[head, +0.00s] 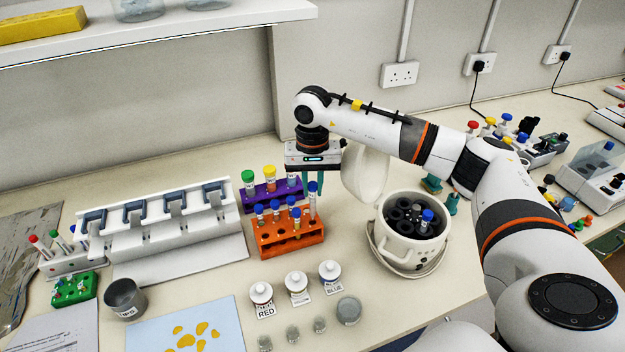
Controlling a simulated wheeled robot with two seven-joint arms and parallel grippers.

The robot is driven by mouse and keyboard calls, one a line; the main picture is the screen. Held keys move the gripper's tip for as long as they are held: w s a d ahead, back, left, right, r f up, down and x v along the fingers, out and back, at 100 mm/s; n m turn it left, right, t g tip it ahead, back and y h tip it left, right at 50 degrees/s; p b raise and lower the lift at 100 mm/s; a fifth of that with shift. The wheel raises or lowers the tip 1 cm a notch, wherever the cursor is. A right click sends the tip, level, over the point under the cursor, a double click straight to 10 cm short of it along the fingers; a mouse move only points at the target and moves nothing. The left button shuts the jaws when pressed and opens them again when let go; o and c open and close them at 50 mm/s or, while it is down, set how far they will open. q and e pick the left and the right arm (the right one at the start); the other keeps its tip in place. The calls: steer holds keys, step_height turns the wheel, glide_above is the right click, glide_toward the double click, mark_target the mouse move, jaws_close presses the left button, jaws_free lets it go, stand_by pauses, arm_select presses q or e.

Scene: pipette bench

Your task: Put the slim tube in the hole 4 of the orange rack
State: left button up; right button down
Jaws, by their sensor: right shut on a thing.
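The orange rack (285,244) stands on the bench near the middle of the view. A slim tube (312,208) with a blue cap is upright at the rack's right end, taller than the others. My right gripper (314,188) comes down from above with its fingers shut on the slim tube near its cap. I cannot tell how deep the tube's lower end sits, or the hole numbers. My left gripper is not in view.
A purple rack (264,196) with capped tubes is close behind. An open white centrifuge (391,245) stands to the right. A white pipette stand (165,238) is at left.

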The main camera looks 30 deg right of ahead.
mark_target(312, 214)
step_height(312, 214, down, 2)
steer(key=shift+f+b, duration=0.25)
steer(key=shift+b, duration=0.35)
steer(key=shift+f+b, duration=0.9)
steer(key=shift+f, duration=0.15)
steer(key=shift+f, duration=0.15)
steer(key=shift+f+b, duration=0.95)
steer(key=shift+b, duration=0.05)
steer(key=c, duration=1.2)
jaws_free()
steer(key=shift+r, duration=0.1)
step_height(312, 214, up, 12)
steer(key=shift+w+d+f+b, duration=0.1)
steer(key=shift+w+b, duration=0.05)
steer(key=shift+b, duration=1)
